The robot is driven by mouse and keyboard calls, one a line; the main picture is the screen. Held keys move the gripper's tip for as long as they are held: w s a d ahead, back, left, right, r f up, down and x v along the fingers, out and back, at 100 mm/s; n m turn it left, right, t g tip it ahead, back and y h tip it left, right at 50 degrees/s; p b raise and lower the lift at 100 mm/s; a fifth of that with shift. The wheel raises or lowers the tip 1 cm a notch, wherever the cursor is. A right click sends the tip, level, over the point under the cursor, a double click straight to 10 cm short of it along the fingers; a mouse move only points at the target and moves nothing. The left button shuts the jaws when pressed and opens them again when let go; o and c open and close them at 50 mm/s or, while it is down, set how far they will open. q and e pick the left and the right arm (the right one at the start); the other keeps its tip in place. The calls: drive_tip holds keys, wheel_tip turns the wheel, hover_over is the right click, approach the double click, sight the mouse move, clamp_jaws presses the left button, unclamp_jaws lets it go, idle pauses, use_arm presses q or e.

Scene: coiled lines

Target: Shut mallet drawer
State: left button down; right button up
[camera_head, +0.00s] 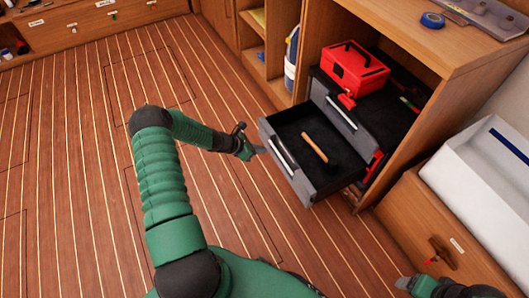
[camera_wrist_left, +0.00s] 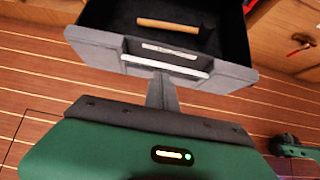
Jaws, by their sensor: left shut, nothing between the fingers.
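The dark grey mallet drawer (camera_head: 325,182) is pulled out from the black tool chest (camera_head: 385,125) in the wooden cabinet. A wooden-handled mallet (camera_head: 314,147) lies inside it; it also shows in the left wrist view (camera_wrist_left: 168,25). The drawer front carries a pale handle bar (camera_head: 284,153), seen close in the left wrist view (camera_wrist_left: 165,62). My left gripper (camera_head: 257,150) is shut and empty, just in front of the drawer front. In the left wrist view its fingers (camera_wrist_left: 162,92) point at the handle; contact cannot be told. My right gripper (camera_head: 404,283) is at the lower right, its jaws unclear.
A red toolbox (camera_head: 353,68) sits on top of the chest. A white bin (camera_head: 490,165) stands on the right above a wooden drawer with a red-handled item (camera_head: 440,252). Blue tape (camera_head: 432,20) lies on the cabinet top. The striped floor (camera_head: 75,150) at left is clear.

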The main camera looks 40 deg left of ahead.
sight(284, 149)
use_arm(q)
drive_tip(key=b+x, duration=0.1)
drive_tip(key=x, duration=0.1)
drive_tip(key=b+x, duration=0.1)
drive_tip(key=x, duration=0.3)
drive_tip(key=shift+a+f+b, duration=0.15)
drive_tip(key=shift+f+b, duration=0.25)
drive_tip(key=shift+f, duration=0.15)
drive_tip(key=w, duration=0.1)
drive_tip(key=w+d+b, duration=0.1)
drive_tip(key=w, duration=0.1)
drive_tip(key=shift+w+d+r+b, duration=0.1)
drive_tip(key=shift+w+r+b, duration=0.05)
drive_tip(key=shift+b, duration=0.15)
drive_tip(key=shift+w+d+r, duration=0.1)
drive_tip(key=shift+w+d, duration=0.05)
drive_tip(key=shift+w+r, duration=0.1)
use_arm(e)
drive_tip(key=x, duration=0.2)
drive_tip(key=s+x, duration=0.1)
drive_tip(key=x, duration=0.2)
drive_tip(key=shift+a+f, duration=0.1)
drive_tip(key=shift+f, duration=0.1)
